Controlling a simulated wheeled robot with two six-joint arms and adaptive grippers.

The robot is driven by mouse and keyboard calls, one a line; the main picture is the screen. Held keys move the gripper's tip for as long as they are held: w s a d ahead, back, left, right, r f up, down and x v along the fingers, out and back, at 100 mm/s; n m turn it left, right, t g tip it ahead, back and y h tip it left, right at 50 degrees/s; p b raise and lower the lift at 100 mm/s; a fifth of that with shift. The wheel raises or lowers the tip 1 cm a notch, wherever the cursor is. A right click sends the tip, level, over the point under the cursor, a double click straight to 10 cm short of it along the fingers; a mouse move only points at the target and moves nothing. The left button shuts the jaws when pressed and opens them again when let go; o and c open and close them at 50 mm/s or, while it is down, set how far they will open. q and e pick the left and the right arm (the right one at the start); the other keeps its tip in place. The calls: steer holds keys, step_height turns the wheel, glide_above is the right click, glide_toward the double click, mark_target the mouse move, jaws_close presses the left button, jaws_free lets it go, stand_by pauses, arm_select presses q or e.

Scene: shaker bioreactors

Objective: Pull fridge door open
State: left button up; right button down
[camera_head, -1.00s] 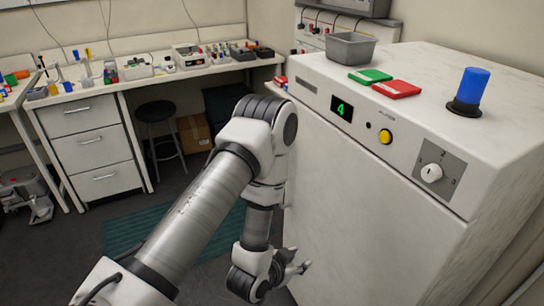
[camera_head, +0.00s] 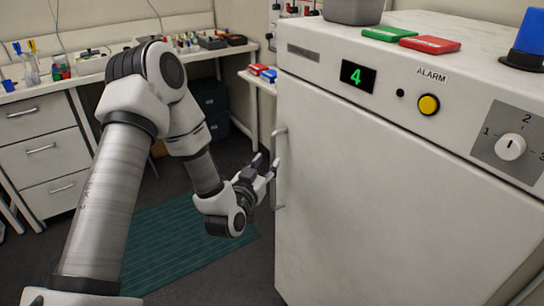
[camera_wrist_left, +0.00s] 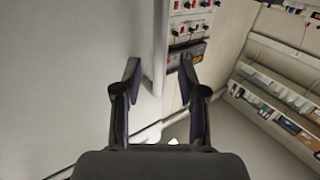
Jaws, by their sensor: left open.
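The white fridge (camera_head: 400,160) stands on the right in the head view, with its door (camera_head: 350,190) shut. Its vertical grey handle (camera_head: 280,165) is on the door's left edge. My left gripper (camera_head: 266,163) is open, with its fingertips just left of the handle; I cannot tell if they touch it. In the left wrist view the open fingers (camera_wrist_left: 160,80) are spread, and a pale upright bar (camera_wrist_left: 159,50), seemingly the handle, shows between them. Nothing is held. My right gripper is not in view.
A yellow alarm button (camera_head: 428,104), a green "4" display (camera_head: 356,75) and a dial (camera_head: 510,147) are on the fridge front. Green (camera_head: 389,34) and red (camera_head: 430,44) boxes lie on top. A teal mat (camera_head: 180,245) covers floor left of the fridge. A bench with drawers (camera_head: 40,150) stands behind.

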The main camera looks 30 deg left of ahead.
mark_target(272, 156)
arm_select(q)
steer(key=w, duration=0.4)
steer(key=shift+w+a, duration=0.4)
jaws_close()
steer(key=shift+s+f, duration=0.1)
